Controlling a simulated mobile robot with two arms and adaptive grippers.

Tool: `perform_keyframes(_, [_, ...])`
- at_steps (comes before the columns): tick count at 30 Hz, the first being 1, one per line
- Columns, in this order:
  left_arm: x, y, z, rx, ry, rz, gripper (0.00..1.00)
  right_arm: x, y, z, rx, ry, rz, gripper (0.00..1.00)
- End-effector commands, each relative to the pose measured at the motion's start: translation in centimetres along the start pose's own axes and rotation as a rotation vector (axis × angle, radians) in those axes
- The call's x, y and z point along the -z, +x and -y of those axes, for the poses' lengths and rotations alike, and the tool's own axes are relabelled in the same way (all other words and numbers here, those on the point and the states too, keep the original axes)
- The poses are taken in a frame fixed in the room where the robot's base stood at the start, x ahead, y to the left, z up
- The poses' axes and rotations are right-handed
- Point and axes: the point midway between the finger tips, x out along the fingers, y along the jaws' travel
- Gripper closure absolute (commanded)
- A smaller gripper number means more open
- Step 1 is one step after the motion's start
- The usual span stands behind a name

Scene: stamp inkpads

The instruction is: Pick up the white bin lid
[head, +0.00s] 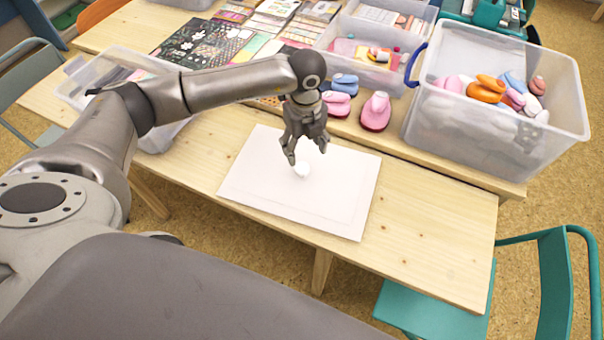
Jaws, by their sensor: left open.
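The white bin lid (335,207) looks like a flat white rectangle lying on the light wooden table. A small white rounded thing (302,170) shows on top of it near the middle; I cannot tell whether it is part of the lid. My left gripper (304,153) is open and points down over the lid, its fingertips close above or beside the small white thing. I cannot tell whether the fingers touch it. The gripper hides part of the lid's far side. My right gripper is not in view.
A clear bin (470,125) of coloured stamps stands at the right. A pink stamp (376,111) and a blue-and-pink one (344,83) stand just beyond the lid. Another clear bin (165,135) is at the left. The table front right of the lid is bare.

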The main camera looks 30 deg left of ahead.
Motion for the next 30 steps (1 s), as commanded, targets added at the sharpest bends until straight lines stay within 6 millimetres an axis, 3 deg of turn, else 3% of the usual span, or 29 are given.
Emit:
perform_keyframes(6, [0.2, 3.4, -0.1, -0.003, 0.003, -0.004, 0.38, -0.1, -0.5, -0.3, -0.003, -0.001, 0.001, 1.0])
perform_keyframes(13, [0.0, 5.2, -0.3, -0.002, 0.004, -0.005, 0.38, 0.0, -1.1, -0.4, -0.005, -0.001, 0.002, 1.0])
perform_keyframes(21, [-0.3, 9.0, -0.5, -0.001, 0.005, -0.006, 0.38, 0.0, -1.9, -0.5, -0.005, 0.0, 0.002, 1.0])
perform_keyframes(30, [-0.3, 9.6, -0.5, 0.001, 0.006, -0.005, 0.38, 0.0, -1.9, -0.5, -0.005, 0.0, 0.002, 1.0])
